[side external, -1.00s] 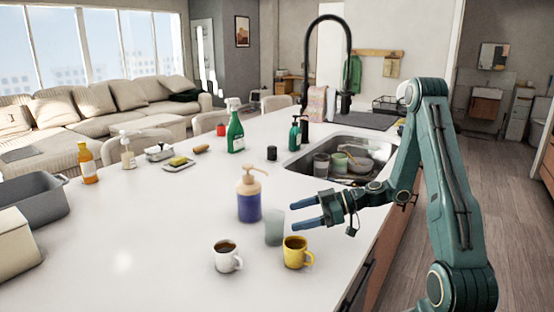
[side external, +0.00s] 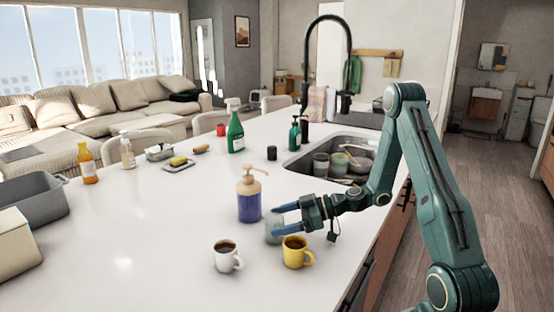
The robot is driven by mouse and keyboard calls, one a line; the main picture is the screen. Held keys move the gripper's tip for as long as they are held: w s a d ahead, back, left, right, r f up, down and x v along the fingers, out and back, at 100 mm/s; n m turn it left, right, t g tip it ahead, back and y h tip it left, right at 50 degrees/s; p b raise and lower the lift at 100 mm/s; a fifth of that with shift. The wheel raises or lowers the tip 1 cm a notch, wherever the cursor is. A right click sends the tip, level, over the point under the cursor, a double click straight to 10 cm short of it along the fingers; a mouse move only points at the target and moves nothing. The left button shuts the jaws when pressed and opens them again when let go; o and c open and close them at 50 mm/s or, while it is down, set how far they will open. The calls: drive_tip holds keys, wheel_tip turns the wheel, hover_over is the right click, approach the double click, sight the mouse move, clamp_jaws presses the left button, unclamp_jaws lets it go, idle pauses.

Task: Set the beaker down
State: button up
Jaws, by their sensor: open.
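The beaker (side external: 273,232) is a translucent, pale grey-green cup standing upright on the white counter, between the purple pump bottle and the yellow mug. My gripper (side external: 276,219) is open, with its two blue fingers pointing left at the beaker's upper part. The fingers overlap the beaker in this view and partly hide it. I cannot tell whether they touch it.
A purple pump bottle (side external: 249,199) stands close behind the beaker on its left. A yellow mug (side external: 295,253) and a white mug (side external: 226,257) stand in front. The sink (side external: 318,147) with dishes lies behind. The left counter (side external: 130,225) has free room.

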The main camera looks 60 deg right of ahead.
drive_tip(key=shift+x, duration=1.05)
drive_tip(key=c, duration=1.2)
drive_tip(key=shift+r, duration=0.35)
drive_tip(key=shift+r, duration=9.5)
drive_tip(key=shift+r, duration=0.15)
